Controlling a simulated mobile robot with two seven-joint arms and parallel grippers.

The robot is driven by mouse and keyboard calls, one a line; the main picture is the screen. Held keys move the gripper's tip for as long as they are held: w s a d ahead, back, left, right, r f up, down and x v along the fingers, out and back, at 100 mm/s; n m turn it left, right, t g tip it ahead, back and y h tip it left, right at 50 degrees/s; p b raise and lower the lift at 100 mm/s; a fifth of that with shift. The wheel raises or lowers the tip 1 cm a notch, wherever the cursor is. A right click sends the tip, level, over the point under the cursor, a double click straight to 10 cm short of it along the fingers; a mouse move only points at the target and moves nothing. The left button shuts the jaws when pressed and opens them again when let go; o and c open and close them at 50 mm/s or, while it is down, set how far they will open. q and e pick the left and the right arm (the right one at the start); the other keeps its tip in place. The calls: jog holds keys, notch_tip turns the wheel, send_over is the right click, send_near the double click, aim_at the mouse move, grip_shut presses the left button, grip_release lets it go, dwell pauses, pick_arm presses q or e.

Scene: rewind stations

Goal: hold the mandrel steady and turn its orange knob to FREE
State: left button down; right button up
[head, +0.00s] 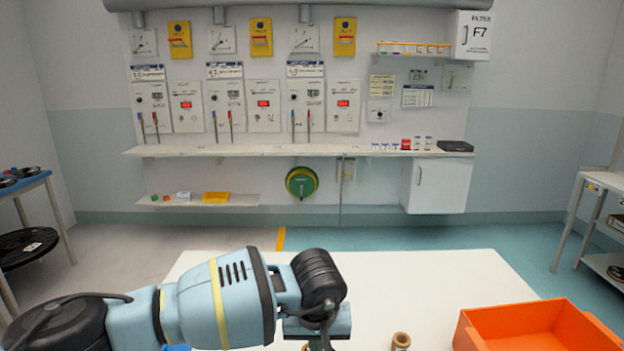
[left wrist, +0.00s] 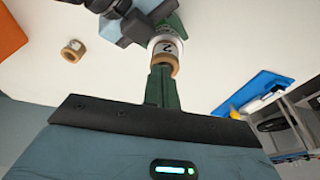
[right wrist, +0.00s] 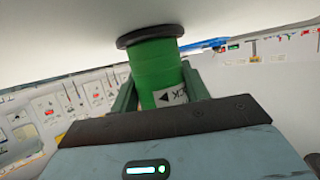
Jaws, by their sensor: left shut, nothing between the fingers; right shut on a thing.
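The mandrel (right wrist: 155,68) shows in the right wrist view as a green cylinder with a dark flange and a white label with an arrow. My right gripper (right wrist: 160,84) is shut on it, one finger on each side. In the left wrist view my left gripper (left wrist: 163,72) is shut and empty. Its fingertips are at a tan-orange ring (left wrist: 174,66) below a white band marked 2 (left wrist: 168,47); I cannot tell whether they touch. I cannot tell for sure that this ring is the orange knob. The knob's setting is not readable.
A white table (head: 440,275) lies in front of me. A small tan core (head: 401,341) stands on it, left of an orange bin (head: 535,325). Wall panels and a shelf (head: 300,150) are far back. The table's far middle is clear.

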pick_arm(q)
jog(key=shift+w+a, duration=0.1)
jog(key=shift+a, duration=0.85)
dwell(0.6)
jog(key=shift+s+a, duration=0.1)
jog(key=shift+s, duration=0.3)
jog(key=v, duration=0.3)
jog(key=w+v, duration=0.1)
jog(key=v, duration=0.1)
jog(key=shift+w+r, duration=0.1)
jog(key=shift+r, duration=0.45)
notch_tip(320, 180, down, 6)
jog(key=d, duration=0.2)
jog(key=shift+d, duration=0.25)
dwell(0.7)
